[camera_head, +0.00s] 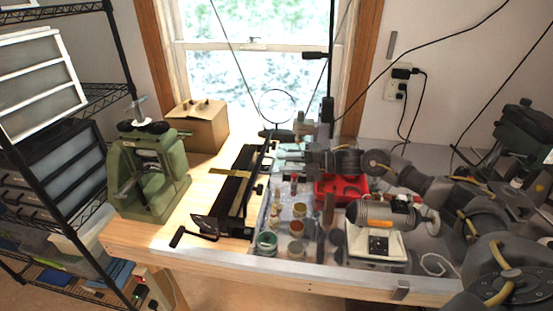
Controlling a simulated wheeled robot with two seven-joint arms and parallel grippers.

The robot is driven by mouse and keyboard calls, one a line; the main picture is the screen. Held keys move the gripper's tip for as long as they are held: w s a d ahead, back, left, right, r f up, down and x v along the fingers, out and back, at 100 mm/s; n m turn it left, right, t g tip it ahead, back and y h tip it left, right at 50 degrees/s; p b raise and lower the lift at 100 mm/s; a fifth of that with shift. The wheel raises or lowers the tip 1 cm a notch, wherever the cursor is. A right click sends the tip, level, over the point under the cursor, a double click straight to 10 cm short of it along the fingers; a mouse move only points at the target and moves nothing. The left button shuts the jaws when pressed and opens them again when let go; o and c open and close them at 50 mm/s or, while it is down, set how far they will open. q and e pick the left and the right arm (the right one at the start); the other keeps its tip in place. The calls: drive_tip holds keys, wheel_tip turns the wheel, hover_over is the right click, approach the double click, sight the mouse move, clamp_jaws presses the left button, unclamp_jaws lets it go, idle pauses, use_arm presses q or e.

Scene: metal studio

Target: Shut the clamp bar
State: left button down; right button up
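A long black metal bending device (229,207) lies on the bench, running from the front edge back toward the window. Its upper bar, which looks like the clamp bar (248,168), runs along its length. I cannot tell whether this bar is raised or down. A brass-coloured strip (228,173) lies across the device. A black crank handle (190,236) sticks out at its front end. My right gripper (279,147) reaches in from the right and is close to the far end of the device. Contact and finger opening are too small to make out. My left gripper is out of view.
A green machine (150,178) and a cardboard box (197,127) stand left of the device. Jars (296,229), a red tray (341,194) and a bench grinder (378,222) crowd the right side, under my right arm. A magnifier (277,107) stands near the window.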

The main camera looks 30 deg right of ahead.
drive_tip(key=shift+p+x, duration=0.35)
drive_tip(key=shift+x, duration=1.2)
clamp_jaws()
